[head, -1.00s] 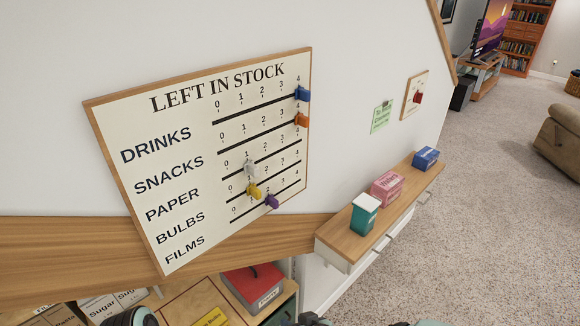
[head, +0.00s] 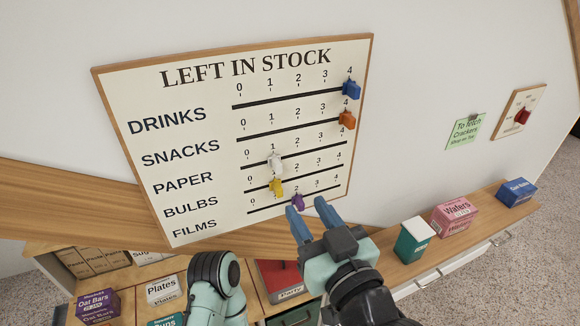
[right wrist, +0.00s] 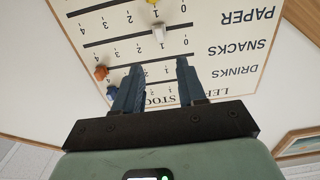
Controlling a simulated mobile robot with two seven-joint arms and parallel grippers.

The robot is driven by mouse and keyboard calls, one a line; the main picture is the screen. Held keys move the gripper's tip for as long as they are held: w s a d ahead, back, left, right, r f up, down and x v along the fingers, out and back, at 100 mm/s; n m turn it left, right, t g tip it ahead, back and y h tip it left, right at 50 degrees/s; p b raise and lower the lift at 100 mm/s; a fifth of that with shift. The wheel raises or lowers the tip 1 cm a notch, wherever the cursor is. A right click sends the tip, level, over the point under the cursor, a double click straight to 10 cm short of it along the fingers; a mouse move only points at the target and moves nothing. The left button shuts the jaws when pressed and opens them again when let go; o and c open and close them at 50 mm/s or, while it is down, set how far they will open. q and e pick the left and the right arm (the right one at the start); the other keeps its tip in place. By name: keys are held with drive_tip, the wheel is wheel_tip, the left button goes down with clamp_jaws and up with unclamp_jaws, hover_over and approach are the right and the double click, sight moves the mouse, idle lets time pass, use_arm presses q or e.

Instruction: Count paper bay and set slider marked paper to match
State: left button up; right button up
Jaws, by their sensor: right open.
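The LEFT IN STOCK board (head: 190,130) hangs tilted in the head view. Its white slider (head: 275,162), on the PAPER row, stands at about 1. It also shows in the inverted right wrist view (right wrist: 158,33), beyond the fingertips. My right gripper (head: 307,206) is open and empty, in front of the board's lower right edge in the head view; its fingers (right wrist: 160,65) point toward the board, apart from the white slider. Below are shelf bays with boxes, including Plates (head: 164,289) and a red Party box (head: 281,280). I cannot tell which bay is paper. My left gripper is out of view.
Blue (head: 350,89) and orange (head: 346,120) sliders stand at 4, yellow (head: 276,187) near 1, purple (head: 297,202) near 2. A wooden ledge (head: 400,268) at right holds a teal-and-white container (head: 413,241), pink Wafers (head: 456,214) and a blue box (head: 516,193).

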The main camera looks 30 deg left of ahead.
sight(280, 168)
drive_tip(key=p+x, duration=0.2)
drive_tip(key=x, duration=1)
drive_tip(key=shift+w+a, duration=0.1)
drive_tip(key=shift+w, duration=0.1)
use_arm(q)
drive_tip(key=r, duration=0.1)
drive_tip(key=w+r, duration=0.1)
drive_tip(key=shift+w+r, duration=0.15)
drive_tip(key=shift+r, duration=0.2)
use_arm(e)
clamp_jaws()
